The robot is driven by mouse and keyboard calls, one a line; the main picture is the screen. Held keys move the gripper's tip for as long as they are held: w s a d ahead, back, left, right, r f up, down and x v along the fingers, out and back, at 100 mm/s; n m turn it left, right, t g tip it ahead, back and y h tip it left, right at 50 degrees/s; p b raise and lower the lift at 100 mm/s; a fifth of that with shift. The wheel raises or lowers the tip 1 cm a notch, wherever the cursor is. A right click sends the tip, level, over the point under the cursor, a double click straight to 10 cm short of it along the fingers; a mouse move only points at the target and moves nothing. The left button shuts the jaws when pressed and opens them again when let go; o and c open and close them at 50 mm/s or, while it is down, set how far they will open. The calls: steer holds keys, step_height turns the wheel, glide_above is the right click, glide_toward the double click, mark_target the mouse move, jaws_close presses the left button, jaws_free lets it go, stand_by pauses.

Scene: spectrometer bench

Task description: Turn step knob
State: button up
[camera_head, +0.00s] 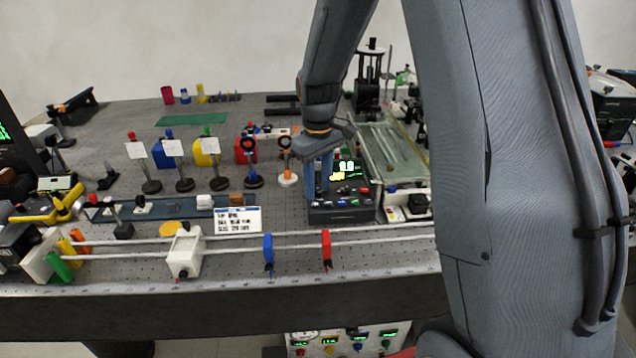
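A dark control box (343,213) stands right of the bench's middle. It has a lit display with green and yellow readouts (346,170) and a row of small coloured knobs or buttons along its front. Which of these is the step knob is too small to tell. My gripper (319,192) points down over the left part of the box, and its fingers hide that part of the panel. I cannot tell whether the fingertips touch a knob or whether they are apart.
A glass-like tray (392,153) stands right of the box. Card holders on posts (173,150) stand to the left.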

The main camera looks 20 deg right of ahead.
jaws_close()
steer(key=shift+m, duration=0.3)
steer(key=m+p, duration=0.1)
steer(key=m, duration=0.2)
steer(key=shift+r, duration=0.15)
steer(key=m, duration=0.5)
steer(key=shift+w, duration=0.1)
stand_by(0.3)
jaws_free()
